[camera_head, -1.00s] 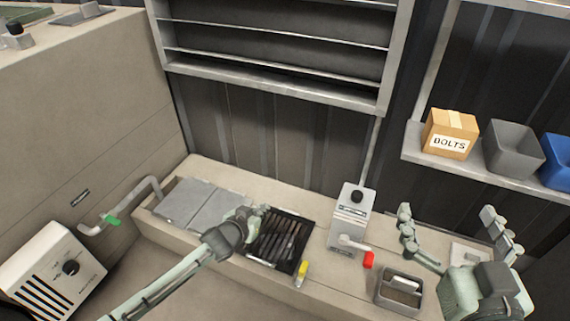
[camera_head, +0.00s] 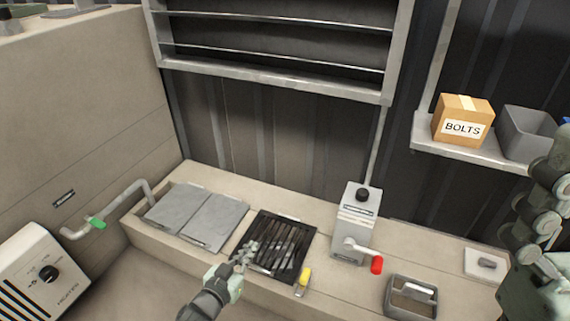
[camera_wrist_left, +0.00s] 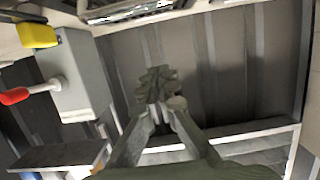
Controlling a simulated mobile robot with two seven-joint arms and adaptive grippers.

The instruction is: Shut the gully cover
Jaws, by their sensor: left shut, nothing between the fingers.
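A dark slatted grate (camera_head: 290,262) lies in a black frame in the low bench top, and I take it as the gully. Two flat grey plates (camera_head: 217,222) lie just left of it; I cannot tell which piece is the cover. My left gripper (camera_head: 247,252) is shut and empty over the grate's left front part; contact cannot be told. In the left wrist view its closed fingers (camera_wrist_left: 160,88) show in the middle. My right gripper (camera_head: 552,180) is at the right edge, partly cut off, and its opening is unclear.
A yellow handle (camera_head: 304,278) stands at the grate's front right. A grey box with a red-gripped crank (camera_head: 352,228) stands to its right, then an open grey caddy (camera_head: 400,302). A pipe with a green handle (camera_head: 97,223) is at left. A shelf holds a bolts box (camera_head: 463,120).

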